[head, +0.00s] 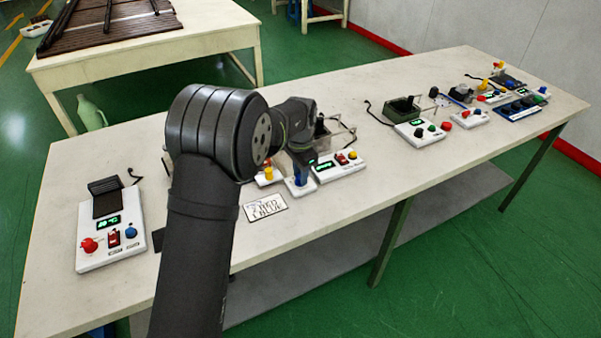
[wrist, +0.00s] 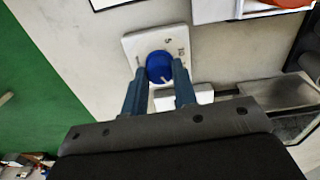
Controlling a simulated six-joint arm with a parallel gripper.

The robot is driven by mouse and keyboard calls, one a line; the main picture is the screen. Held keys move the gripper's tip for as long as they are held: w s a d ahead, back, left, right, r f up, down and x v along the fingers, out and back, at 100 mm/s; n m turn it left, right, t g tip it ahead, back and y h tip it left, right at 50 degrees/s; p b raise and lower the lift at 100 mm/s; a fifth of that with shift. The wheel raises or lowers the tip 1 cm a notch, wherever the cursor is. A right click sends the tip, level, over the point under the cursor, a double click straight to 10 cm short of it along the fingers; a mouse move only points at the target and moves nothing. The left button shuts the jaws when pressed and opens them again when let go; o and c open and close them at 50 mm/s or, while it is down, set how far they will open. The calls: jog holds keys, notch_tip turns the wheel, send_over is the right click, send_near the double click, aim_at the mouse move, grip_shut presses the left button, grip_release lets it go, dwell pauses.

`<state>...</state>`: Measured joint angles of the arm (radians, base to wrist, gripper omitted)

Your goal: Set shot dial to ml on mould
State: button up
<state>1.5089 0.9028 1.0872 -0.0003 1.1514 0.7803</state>
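The shot dial is a blue round knob (wrist: 159,68) with a white pointer line, on a small white base (wrist: 133,43) with printed scale numbers. In the wrist view the pointer runs toward the gripper side, at the picture's bottom. My gripper (wrist: 160,72) has one finger on each side of the knob, close against it, with no clear gap. In the head view my gripper (head: 300,178) points down over the white base (head: 292,190) and mostly hides the knob. A white card (head: 266,207) with dark writing lies in front; its text is not clearly legible.
A white panel (head: 338,167) with a green display and red and yellow knobs stands right beside the dial. A heater-like unit (head: 110,240) is at the left. Several other control boxes (head: 424,131) stand further right. The table front (head: 330,215) is clear.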

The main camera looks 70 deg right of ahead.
jog(key=shift+n, duration=0.3)
jog(key=n, duration=0.3)
jog(key=shift+n, duration=2.1)
jog(key=o, duration=1)
notch_tip(320, 180, up, 18)
jog(key=shift+f, duration=0.25)
